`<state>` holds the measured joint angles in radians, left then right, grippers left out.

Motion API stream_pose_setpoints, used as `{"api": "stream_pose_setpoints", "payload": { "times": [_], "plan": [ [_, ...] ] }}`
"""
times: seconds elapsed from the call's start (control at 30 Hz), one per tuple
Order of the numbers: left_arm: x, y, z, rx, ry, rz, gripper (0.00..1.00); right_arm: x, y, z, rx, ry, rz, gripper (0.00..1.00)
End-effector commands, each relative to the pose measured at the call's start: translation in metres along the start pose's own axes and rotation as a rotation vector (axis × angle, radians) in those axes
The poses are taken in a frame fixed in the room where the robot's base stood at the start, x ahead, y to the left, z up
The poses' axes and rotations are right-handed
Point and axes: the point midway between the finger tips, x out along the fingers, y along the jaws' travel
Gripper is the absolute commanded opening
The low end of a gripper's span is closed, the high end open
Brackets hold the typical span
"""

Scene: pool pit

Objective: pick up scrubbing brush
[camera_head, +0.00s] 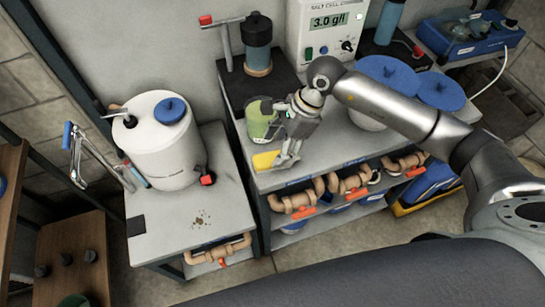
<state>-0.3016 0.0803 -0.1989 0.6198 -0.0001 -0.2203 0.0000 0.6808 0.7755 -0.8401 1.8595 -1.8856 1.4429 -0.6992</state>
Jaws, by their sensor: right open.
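A small yellow block-like thing (265,161), which may be the scrubbing brush, lies at the front left of the grey bench top. Its bristles or handle cannot be made out. My right gripper (286,160) is open, pointing down at the right end of this yellow thing. Its fingers overlap that end in the picture, and whether they touch it I cannot tell. My left gripper is not in view.
A green jug (261,122) stands close behind the yellow thing, left of my gripper. White tubs with blue lids (386,70) stand behind my right forearm. A white tank (158,145) stands on the lower left bench. Pipes with orange valves (301,204) run below the bench edge.

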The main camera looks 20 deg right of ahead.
Motion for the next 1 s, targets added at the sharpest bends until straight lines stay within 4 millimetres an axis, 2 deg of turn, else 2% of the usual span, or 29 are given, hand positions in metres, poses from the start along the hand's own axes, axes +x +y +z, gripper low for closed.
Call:
{"api": "stream_pose_setpoints", "payload": {
  "times": [0.03, 0.13, 0.2, 0.33, 1.0],
  "plan": [
    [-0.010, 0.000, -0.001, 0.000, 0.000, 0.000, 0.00, 0.004, 0.003, 0.004, 0.001, -0.002, 0.007, 0.65],
    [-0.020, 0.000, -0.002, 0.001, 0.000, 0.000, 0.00, 0.018, 0.006, 0.006, 0.002, -0.002, 0.007, 0.65],
    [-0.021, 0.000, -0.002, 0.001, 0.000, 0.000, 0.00, 0.030, 0.005, 0.005, 0.003, -0.002, 0.006, 0.65],
    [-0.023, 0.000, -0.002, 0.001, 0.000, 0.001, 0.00, 0.041, 0.004, 0.004, 0.001, -0.002, 0.003, 0.65],
    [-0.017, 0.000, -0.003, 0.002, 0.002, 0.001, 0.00, 0.045, 0.004, 0.002, 0.000, -0.002, 0.001, 0.65]
  ]
}}
